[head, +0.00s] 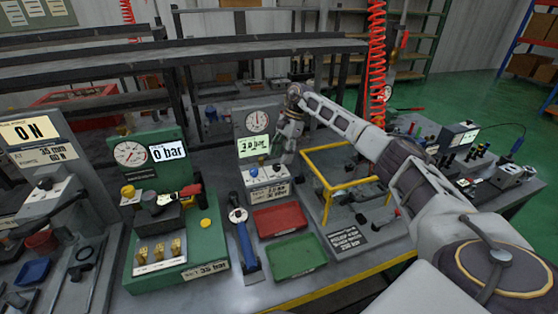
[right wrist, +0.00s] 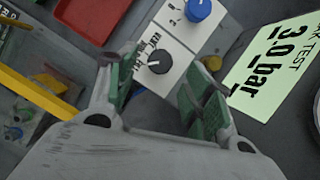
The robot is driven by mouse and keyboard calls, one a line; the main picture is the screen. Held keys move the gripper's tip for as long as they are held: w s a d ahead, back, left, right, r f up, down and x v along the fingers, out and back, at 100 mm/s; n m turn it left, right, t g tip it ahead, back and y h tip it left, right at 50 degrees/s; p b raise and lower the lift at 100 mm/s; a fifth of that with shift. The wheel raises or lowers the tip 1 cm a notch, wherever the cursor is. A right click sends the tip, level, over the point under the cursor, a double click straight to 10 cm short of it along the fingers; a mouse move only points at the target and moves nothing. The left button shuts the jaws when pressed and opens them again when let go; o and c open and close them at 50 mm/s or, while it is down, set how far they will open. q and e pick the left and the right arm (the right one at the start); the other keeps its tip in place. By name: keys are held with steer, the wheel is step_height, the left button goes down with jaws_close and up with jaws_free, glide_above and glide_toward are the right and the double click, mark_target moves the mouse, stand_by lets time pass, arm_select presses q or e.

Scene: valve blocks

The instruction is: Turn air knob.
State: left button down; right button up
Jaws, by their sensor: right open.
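A white control panel (head: 264,172) sits below a round gauge (head: 257,121) and a 3.0 bar card (head: 254,146). In the right wrist view the panel carries a black knob (right wrist: 159,62) with small lettering beside it that I cannot read surely, and a blue knob (right wrist: 197,10). Which one is the air knob I cannot tell. My right gripper (head: 286,154) is at the panel's right side. In the right wrist view my right gripper (right wrist: 161,80) is open, with green-padded fingers spread and the black knob in line between them; contact is not clear. My left gripper is not seen.
A yellow frame (head: 340,184) stands right of the panel, close to my right arm. A red tray (head: 280,218) and a green tray (head: 296,256) lie in front. A green valve stand (head: 193,242) and a blue-handled tool (head: 246,246) are to the left.

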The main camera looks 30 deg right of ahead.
steer(key=v, duration=0.8)
steer(key=shift+r, duration=0.3)
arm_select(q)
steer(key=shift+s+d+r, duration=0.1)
arm_select(e)
steer(key=shift+r, duration=0.1)
arm_select(q)
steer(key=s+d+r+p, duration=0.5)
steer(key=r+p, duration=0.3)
steer(key=p, duration=0.1)
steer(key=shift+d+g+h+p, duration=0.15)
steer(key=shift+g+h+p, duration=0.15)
arm_select(e)
step_height(320, 180, up, 10)
steer(key=shift+f, duration=0.25)
